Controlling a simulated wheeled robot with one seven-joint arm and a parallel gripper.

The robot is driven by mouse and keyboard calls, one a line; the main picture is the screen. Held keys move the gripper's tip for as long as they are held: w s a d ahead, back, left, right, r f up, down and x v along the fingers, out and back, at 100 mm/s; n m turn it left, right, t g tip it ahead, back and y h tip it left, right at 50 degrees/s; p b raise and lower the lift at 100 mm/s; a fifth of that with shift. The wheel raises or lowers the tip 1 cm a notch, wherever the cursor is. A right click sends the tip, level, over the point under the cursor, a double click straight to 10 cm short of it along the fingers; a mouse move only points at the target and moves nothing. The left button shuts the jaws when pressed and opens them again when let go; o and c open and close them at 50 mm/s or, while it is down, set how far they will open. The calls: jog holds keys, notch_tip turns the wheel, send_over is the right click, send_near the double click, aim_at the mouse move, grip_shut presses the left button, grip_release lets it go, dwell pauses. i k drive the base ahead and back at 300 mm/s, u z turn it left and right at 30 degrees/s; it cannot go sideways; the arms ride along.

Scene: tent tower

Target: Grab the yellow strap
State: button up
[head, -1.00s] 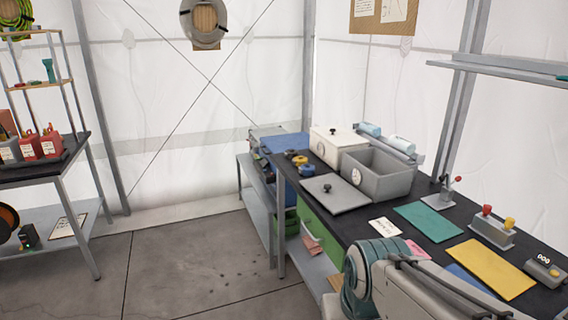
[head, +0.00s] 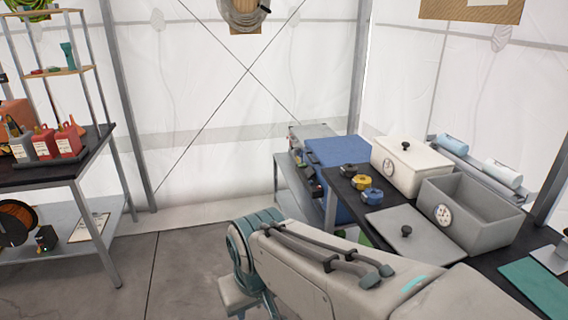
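A small yellow coil (head: 361,182), which looks like the yellow strap, lies on the black workbench top (head: 335,196) near its far left end. A dark coil (head: 348,170) lies just behind it and a blue coil (head: 371,196) just in front of it. The yellow coil appears unobstructed. My pale arm with teal joints crosses the lower middle, in front of the bench and apart from the coil. The fingers of my gripper do not show, so I cannot see whether it holds anything.
A white lidded box (head: 411,166), an open grey bin (head: 470,212) and a flat grey lid (head: 412,233) stand right of the coils. A blue case (head: 338,160) is behind them. A shelf table (head: 60,172) stands at left. The floor (head: 185,260) between is clear.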

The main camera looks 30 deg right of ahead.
aim_at(361, 182)
jog(key=z, duration=0.25)
jog(key=i, duration=1.25)
jog(key=z, duration=1.45)
jog(key=i, duration=0.65)
jog(key=z, duration=0.6)
